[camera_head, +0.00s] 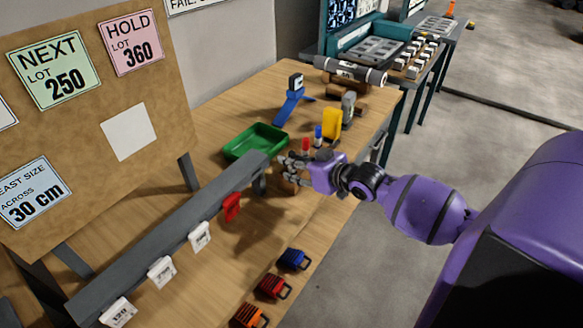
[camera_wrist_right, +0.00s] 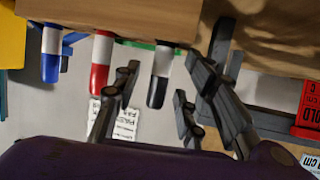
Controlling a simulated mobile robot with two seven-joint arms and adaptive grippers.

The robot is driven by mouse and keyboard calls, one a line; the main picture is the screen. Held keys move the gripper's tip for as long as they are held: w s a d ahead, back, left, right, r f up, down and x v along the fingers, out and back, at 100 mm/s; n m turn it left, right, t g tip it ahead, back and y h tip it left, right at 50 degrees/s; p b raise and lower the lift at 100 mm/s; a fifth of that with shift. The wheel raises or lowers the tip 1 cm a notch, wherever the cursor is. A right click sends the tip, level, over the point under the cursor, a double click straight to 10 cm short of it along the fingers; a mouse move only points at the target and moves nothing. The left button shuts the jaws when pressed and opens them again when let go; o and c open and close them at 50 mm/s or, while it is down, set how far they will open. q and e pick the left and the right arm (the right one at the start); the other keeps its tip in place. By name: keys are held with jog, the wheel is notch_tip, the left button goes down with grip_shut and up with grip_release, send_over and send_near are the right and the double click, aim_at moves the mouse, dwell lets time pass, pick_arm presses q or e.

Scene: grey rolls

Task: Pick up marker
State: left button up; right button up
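In the wrist view three white-bodied markers stick out of a wooden block (camera_wrist_right: 120,12): one with a blue cap (camera_wrist_right: 50,62), one with a red cap (camera_wrist_right: 100,62), and one with a black cap (camera_wrist_right: 158,82). The red cap (camera_head: 305,145) and blue cap (camera_head: 318,133) also show in the head view; the black one is hidden there. My right gripper (camera_head: 290,168) is open beside the block, with its dark fingers (camera_wrist_right: 152,100) spread on either side of the black marker. A gap shows between marker and fingers. My left gripper is not in view.
A green tray (camera_head: 256,141) lies just behind the gripper. A grey rail (camera_head: 165,240) with hanging tags is close on the left. A yellow object (camera_head: 332,122) and a blue stand (camera_head: 287,105) are beyond the markers. Coloured padlock-like items (camera_head: 272,286) lie on the front table.

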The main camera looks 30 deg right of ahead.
jog(key=shift+c, duration=0.5)
grip_shut()
notch_tip(320, 180, up, 10)
jog(key=c, duration=0.5)
grip_release()
grip_shut()
jog(key=shift+r+p, duration=0.1)
jog(key=shift+p, duration=0.2)
